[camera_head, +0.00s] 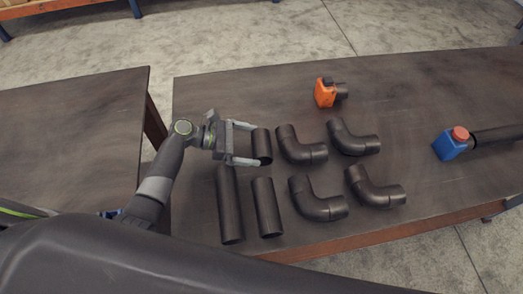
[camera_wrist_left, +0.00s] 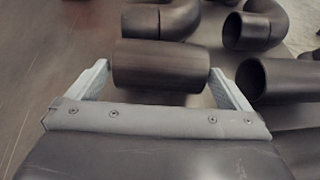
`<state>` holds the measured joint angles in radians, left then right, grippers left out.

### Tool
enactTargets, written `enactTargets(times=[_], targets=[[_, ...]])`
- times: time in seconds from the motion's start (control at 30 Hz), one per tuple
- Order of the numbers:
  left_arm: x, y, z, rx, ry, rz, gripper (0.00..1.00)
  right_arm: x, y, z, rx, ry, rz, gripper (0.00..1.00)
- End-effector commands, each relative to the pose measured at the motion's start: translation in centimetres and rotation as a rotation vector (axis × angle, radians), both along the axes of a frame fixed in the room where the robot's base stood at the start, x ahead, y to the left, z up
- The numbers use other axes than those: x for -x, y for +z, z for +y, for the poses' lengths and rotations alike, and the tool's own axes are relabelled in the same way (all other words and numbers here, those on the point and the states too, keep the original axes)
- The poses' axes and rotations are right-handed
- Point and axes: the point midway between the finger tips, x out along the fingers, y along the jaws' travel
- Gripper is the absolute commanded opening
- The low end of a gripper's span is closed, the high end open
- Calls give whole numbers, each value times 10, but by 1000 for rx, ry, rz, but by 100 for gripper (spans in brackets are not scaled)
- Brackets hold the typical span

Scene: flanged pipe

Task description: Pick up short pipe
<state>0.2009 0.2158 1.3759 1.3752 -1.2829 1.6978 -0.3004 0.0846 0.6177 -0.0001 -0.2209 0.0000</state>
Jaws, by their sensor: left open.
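The short pipe (camera_head: 262,146) is a dark cylinder lying on the table, left of the elbow pipes in the head view. My left gripper (camera_head: 244,143) is open, with one finger on each side of the short pipe's near part. In the left wrist view the short pipe (camera_wrist_left: 161,66) lies crosswise between the two pale fingertips of the gripper (camera_wrist_left: 160,78). Narrow gaps show at its ends, though I cannot tell whether a finger touches it. My right gripper is not in view.
Two longer straight pipes (camera_head: 229,205) (camera_head: 267,207) lie just below the gripper. Several elbow pipes (camera_head: 302,146) lie to the right. An orange fitting (camera_head: 325,93) stands behind, and a blue clamp (camera_head: 450,144) with a pipe is at far right. The table's (camera_head: 215,95) back left is clear.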

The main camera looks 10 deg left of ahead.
Motion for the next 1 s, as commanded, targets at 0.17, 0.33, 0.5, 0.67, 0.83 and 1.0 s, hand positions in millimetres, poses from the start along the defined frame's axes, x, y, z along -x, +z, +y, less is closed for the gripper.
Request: enactTargets(times=[0.17,0.33,0.5,0.67,0.83,1.0], targets=[[-2,-4,-8,0,0,1,100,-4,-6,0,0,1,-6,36],[-6,-13,-18,3,-1,-1,100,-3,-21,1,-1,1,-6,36],[-11,-22,-33,2,0,-1,100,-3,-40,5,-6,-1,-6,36],[-15,-26,-47,1,-1,0,100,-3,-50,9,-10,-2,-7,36],[-17,-25,-52,1,0,1,100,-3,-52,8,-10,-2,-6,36],[-17,-25,-52,0,0,1,100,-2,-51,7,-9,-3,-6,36]])
